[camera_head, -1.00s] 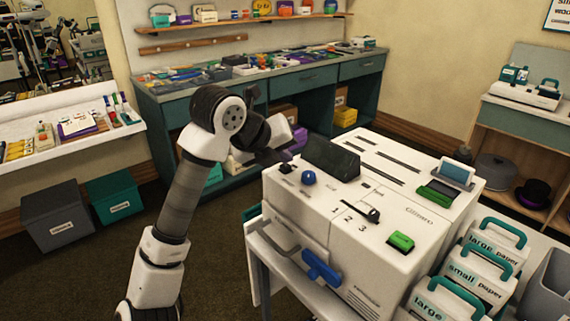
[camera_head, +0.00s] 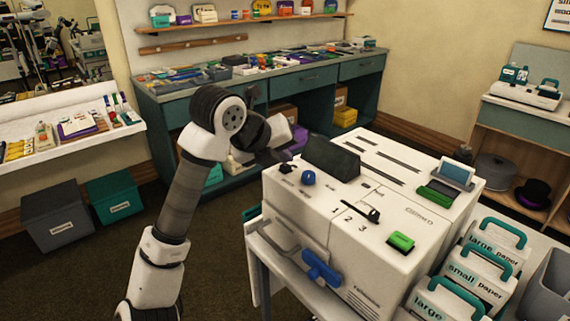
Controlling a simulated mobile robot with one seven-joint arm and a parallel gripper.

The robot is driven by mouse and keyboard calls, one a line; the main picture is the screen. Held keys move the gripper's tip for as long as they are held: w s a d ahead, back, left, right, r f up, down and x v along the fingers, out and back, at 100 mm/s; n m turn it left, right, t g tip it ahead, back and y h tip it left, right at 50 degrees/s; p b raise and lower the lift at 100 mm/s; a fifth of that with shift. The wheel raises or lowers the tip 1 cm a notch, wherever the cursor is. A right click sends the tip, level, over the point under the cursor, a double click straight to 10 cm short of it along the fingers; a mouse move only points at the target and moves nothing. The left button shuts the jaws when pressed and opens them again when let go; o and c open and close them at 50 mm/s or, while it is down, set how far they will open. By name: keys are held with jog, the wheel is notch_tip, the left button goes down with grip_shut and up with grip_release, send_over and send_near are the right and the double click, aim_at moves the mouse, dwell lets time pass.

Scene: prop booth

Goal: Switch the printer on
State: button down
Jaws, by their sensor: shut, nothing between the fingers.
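The printer (camera_head: 345,235) is a large white machine on a pale stand at centre right. Its dark tilted screen (camera_head: 331,158) looks blank. A blue knob (camera_head: 309,177) sits on top in front of the screen, beside small dark controls (camera_head: 286,169). A black slider (camera_head: 374,214) lies by the numbers 1, 2, 3. A green button (camera_head: 401,241) is near the front right corner, and a blue lever (camera_head: 320,268) is on the front face.
Boxes of large and small paper (camera_head: 472,275) stand right of the printer. A green workbench (camera_head: 300,85) runs along the back wall. A white shelf (camera_head: 70,140) and lidded bins (camera_head: 57,215) are at left. Dark floor (camera_head: 85,275) is clear at lower left.

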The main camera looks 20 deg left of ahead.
aim_at(283, 173)
jog(key=shift+f, duration=0.2)
jog(key=shift+f+b, duration=0.3)
jog(key=shift+b, duration=0.3)
jog(key=shift+r, duration=0.35)
notch_tip(283, 173, up, 6)
jog(key=p, duration=0.3)
dwell(0.5)
